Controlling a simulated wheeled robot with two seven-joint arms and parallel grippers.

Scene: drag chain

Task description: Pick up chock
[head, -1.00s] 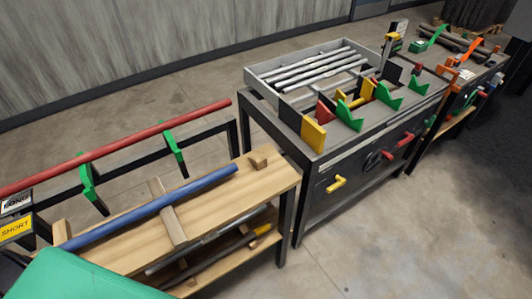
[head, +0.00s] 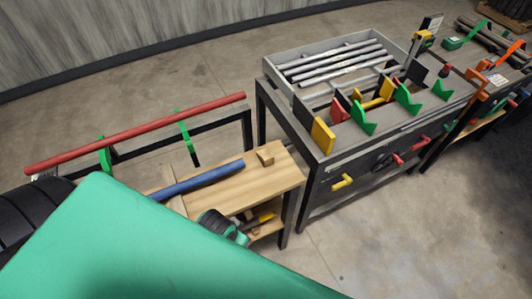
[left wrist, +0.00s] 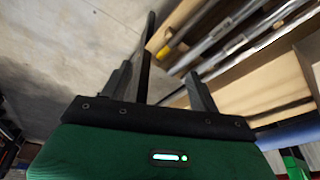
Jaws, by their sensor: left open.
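A small wooden chock (head: 265,155) sits on the far right end of the wooden bench top (head: 240,190), just beyond the end of the blue pipe (head: 205,179). My left arm covers much of the bench in the head view. Part of my left wrist shows low over the bench's front edge, and its fingers are hidden there. In the left wrist view my left gripper (left wrist: 158,80) is open, with nothing between its fingers. It faces the bench side and lower shelf. The chock cannot be made out in that view. My right gripper is not in view.
A red pipe (head: 140,133) rests on green brackets behind the bench. A dark metal table (head: 318,150) with a grey tray of pipes and coloured wedges stands to the right. A black bench leg (left wrist: 146,55) is close to my left fingers. Open floor lies in front.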

